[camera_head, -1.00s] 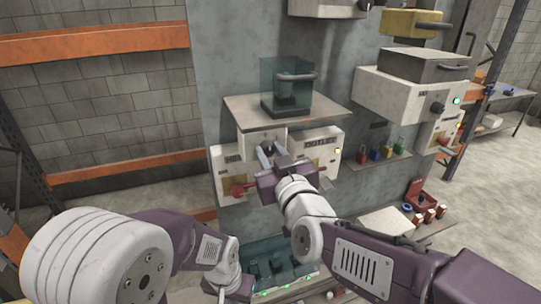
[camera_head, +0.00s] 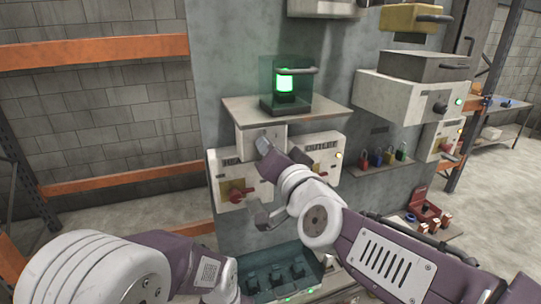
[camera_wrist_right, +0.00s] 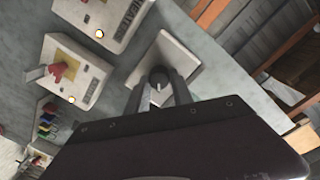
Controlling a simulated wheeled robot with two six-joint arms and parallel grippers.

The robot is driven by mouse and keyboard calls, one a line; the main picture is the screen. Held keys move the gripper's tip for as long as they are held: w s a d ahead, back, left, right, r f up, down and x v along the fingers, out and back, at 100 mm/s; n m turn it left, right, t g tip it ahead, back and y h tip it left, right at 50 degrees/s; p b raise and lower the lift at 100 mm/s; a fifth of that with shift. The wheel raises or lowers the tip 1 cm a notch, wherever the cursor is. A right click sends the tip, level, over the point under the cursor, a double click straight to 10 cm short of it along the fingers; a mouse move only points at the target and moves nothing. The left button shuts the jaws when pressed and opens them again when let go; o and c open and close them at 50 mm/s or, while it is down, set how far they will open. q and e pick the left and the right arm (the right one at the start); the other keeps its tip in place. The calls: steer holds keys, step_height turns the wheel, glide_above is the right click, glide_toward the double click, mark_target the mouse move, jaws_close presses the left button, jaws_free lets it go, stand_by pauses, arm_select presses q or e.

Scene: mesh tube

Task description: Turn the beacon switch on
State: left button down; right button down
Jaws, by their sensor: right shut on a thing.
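The beacon lamp (camera_head: 286,84) glows green inside its clear case on the shelf in the head view. The beacon switch is on the white box (camera_head: 244,138) below that shelf; my right gripper (camera_head: 264,145) covers it there. In the right wrist view the switch is a round dark knob (camera_wrist_right: 158,75) with a light mark, on a white plate (camera_wrist_right: 178,60). The two fingers of my right gripper (camera_wrist_right: 158,92) are shut on the knob, one on each side. My left arm shows at the lower left of the head view, but its gripper fingers are not visible.
A heater panel (camera_head: 220,165) with a red handle (camera_head: 237,196) is left of the switch, and an outlet panel (camera_head: 326,147) is right. The shelf (camera_head: 325,110) overhangs the switch. A teal tray (camera_head: 250,262) is below.

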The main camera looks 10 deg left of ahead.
steer(key=shift+m, duration=0.8)
steer(key=c, duration=1.1)
jaws_free()
steer(key=p+v, duration=0.8)
steer(key=v, duration=0.1)
